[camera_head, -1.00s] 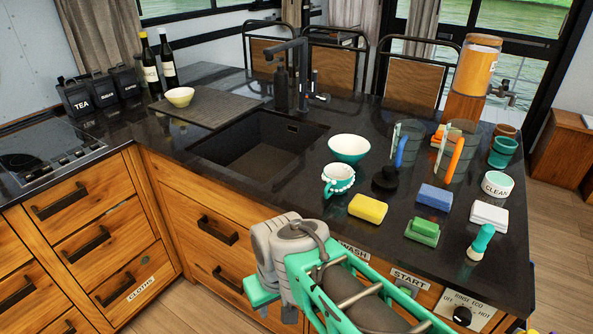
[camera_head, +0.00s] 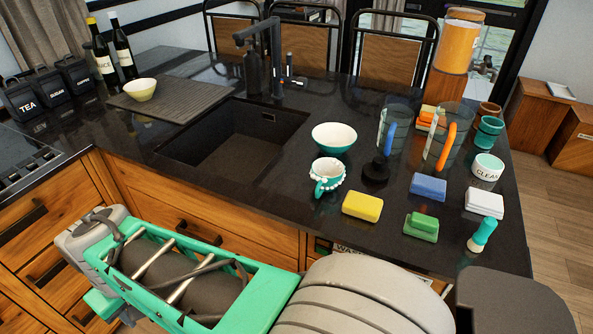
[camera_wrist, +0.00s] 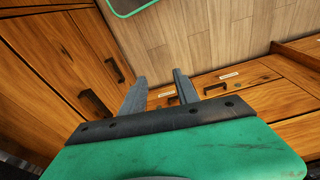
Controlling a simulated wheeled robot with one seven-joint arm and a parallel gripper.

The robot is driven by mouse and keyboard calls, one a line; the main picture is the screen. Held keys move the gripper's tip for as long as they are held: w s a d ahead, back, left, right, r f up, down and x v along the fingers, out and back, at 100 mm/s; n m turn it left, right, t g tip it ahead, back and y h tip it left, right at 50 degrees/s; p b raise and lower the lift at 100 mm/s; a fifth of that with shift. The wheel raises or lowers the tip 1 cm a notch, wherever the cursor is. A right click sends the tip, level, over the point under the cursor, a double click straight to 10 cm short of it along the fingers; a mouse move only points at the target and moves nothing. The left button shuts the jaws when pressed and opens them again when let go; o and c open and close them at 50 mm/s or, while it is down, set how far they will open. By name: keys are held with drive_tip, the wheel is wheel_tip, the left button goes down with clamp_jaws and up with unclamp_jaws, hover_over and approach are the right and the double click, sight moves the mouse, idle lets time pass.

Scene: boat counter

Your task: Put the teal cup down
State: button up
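A teal and white cup (camera_head: 326,178) with a beaded rim stands upright on the dark counter (camera_head: 262,182), right of the sink and in front of a teal and white bowl (camera_head: 334,138). My gripper (camera_wrist: 158,88) shows in the wrist view with its two fingers apart and nothing between them. It points down toward wooden drawers and the floor, away from the cup. In the head view my arm crosses the front of the counter, and I cannot make out the fingers there. Another teal cup-like pot (camera_head: 489,132) stands at the right rear.
A yellow sponge (camera_head: 362,205), a green sponge (camera_head: 421,226), a blue sponge (camera_head: 429,187), a black stopper-like item (camera_head: 376,169) and tall clear jugs (camera_head: 447,140) crowd the counter right of the cup. The sink (camera_head: 230,140) opens to its left. Bare counter lies between sink and cup.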

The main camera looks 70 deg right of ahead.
sight(317, 186)
drive_tip(key=d+r+m+p, duration=0.4)
drive_tip(key=d+r+m, duration=0.25)
drive_tip(key=d, duration=0.65)
drive_tip(key=s+d+r+m+p, duration=0.1)
drive_tip(key=s+d+r+m, duration=0.1)
drive_tip(key=s+d, duration=0.2)
drive_tip(key=s+d+r+m+g+p, duration=0.1)
drive_tip(key=s+d+r+m+p, duration=0.1)
drive_tip(key=d, duration=0.5)
drive_tip(key=s+d+r+m+p, duration=0.1)
drive_tip(key=s+d+r+m, duration=0.1)
drive_tip(key=s+d+m, duration=0.2)
drive_tip(key=shift+s+d+r, duration=0.15)
drive_tip(key=shift+s+d, duration=0.5)
drive_tip(key=shift+s, duration=0.05)
drive_tip(key=shift+s+d+r, duration=0.1)
drive_tip(key=shift+s+d, duration=0.55)
drive_tip(key=shift+s, duration=0.05)
drive_tip(key=s+d+r+m+p, duration=0.2)
drive_tip(key=s+d+m, duration=0.3)
drive_tip(key=s, duration=0.7)
drive_tip(key=shift+g, duration=0.3)
wheel_tip(317, 186, down, 7)
drive_tip(key=shift+s+f+p, duration=0.1)
drive_tip(key=shift+s+p, duration=0.05)
drive_tip(key=shift+p, duration=0.75)
drive_tip(key=shift+d+f, duration=0.15)
drive_tip(key=shift+f, duration=0.25)
drive_tip(key=shift+c, duration=0.6)
clamp_jaws()
